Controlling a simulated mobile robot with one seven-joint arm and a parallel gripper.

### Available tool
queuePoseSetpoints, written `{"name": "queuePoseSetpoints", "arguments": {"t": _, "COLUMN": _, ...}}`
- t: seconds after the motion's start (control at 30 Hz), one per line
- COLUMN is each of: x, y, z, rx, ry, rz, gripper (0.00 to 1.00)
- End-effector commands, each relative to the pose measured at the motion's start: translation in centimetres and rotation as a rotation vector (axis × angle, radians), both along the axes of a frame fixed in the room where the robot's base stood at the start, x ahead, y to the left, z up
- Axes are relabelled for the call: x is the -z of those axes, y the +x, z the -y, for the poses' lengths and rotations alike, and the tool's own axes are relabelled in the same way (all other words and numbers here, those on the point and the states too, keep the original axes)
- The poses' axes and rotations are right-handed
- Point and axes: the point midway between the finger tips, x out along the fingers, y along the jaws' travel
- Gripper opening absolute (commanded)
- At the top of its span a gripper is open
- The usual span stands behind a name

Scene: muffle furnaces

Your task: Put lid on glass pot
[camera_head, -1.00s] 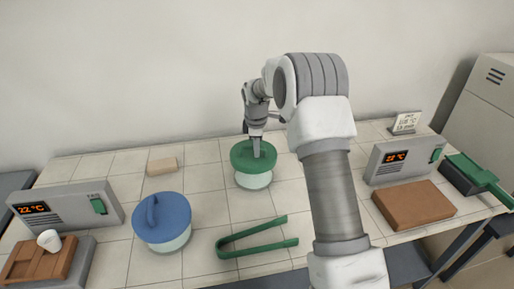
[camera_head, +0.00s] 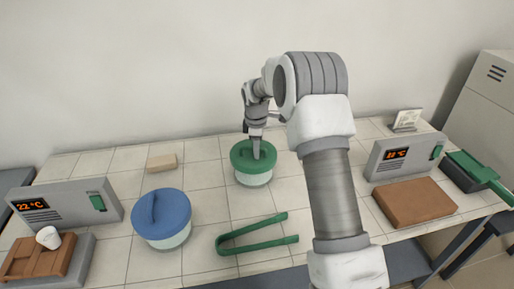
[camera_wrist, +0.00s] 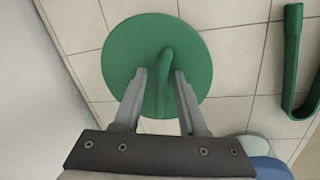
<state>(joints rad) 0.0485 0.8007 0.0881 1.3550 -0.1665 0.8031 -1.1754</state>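A green round lid (camera_head: 243,158) sits on a glass pot (camera_head: 253,179) at the middle of the tiled bench. In the wrist view the green lid (camera_wrist: 125,50) has an upright handle (camera_wrist: 165,75). My gripper (camera_head: 256,150) points down at this lid. In the wrist view my gripper's fingers (camera_wrist: 160,75) stand apart on either side of the handle, with a gap to it on both sides. A blue lid (camera_head: 172,212) with a handle lies on a second glass pot (camera_head: 178,241) at the front left.
Green tongs (camera_head: 250,248) lie in front of the green-lidded pot. Furnaces stand at left (camera_head: 75,203) and right (camera_head: 405,157). A brown block (camera_head: 415,201) lies at right and a beige block (camera_head: 161,163) at back left. A white crucible (camera_head: 48,237) tilts on the brown block at left.

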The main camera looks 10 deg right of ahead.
Motion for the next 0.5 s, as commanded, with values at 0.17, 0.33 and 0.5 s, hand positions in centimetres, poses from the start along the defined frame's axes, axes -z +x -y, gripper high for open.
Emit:
{"name": "queuePoseSetpoints", "arguments": {"t": 0.17, "x": 0.0, "y": 0.0, "z": 0.0, "rx": 0.0, "ry": 0.0, "rz": 0.0, "gripper": 0.51}}
{"name": "queuePoseSetpoints", "arguments": {"t": 0.33, "x": -0.1, "y": 0.0, "z": 0.0, "rx": 0.0, "ry": 0.0, "rz": -0.001, "gripper": 0.51}}
{"name": "queuePoseSetpoints", "arguments": {"t": 0.5, "x": -1.7, "y": -0.3, "z": -0.1, "rx": 0.0, "ry": 0.0, "rz": 0.001, "gripper": 0.51}}
